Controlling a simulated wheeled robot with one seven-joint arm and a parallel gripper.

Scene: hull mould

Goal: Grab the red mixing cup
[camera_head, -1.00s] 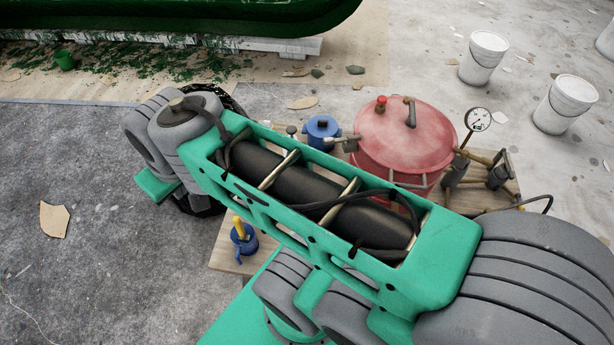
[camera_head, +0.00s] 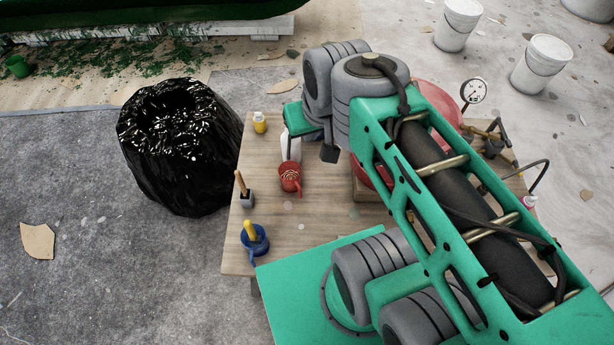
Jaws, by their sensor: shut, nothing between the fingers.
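The red mixing cup (camera_head: 290,178) stands on the wooden table in the head view, left of my arm. Its handle points toward the near side, and pale marks show in its mouth. Nothing holds it, and its top is in plain view. My green and grey arm reaches in from the right, with its wrist joints just above and right of the cup. My gripper's fingers cannot be made out; they are hidden behind the wrist or out of the picture.
The wooden table (camera_head: 318,215) also bears a yellow bottle (camera_head: 260,123), a grey pot with a brush (camera_head: 246,197), a blue cup (camera_head: 254,240), and a white item (camera_head: 291,148) behind the red cup. A red pressure pot (camera_head: 437,100) is partly hidden. A black bag-lined bin (camera_head: 182,160) stands left.

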